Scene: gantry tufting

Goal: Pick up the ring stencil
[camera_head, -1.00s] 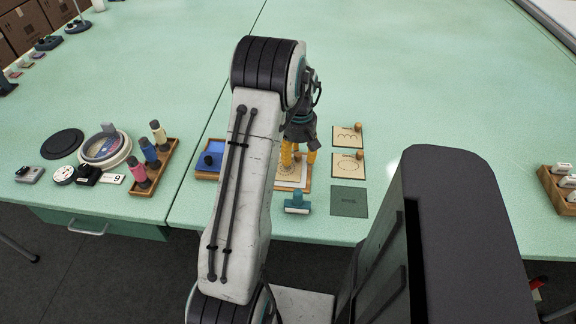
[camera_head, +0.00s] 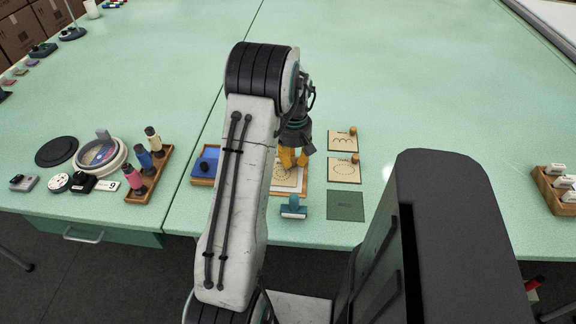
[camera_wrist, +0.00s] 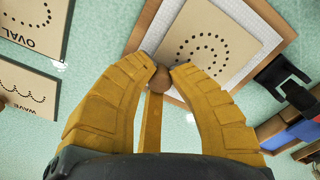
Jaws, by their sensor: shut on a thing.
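The ring stencil is a tan plate with rings of black dots (camera_wrist: 222,32). It lies over white cloth in a wooden frame, which shows in the wrist view (camera_wrist: 262,12) and in the head view (camera_head: 304,190). The stencil is partly hidden by my gripper in the head view (camera_head: 285,174). My gripper, with yellow fingers (camera_wrist: 160,80), is shut on the stencil's round wooden knob (camera_wrist: 158,77) at the plate's near corner. I cannot tell whether the plate is clear of the cloth.
An oval stencil (camera_head: 344,174) and a wave stencil (camera_head: 342,143) lie to the right. A dark green plate (camera_head: 345,207) and a teal-handled tool (camera_head: 293,207) are near the front edge. A tray with a blue pad (camera_head: 203,168) is to the left.

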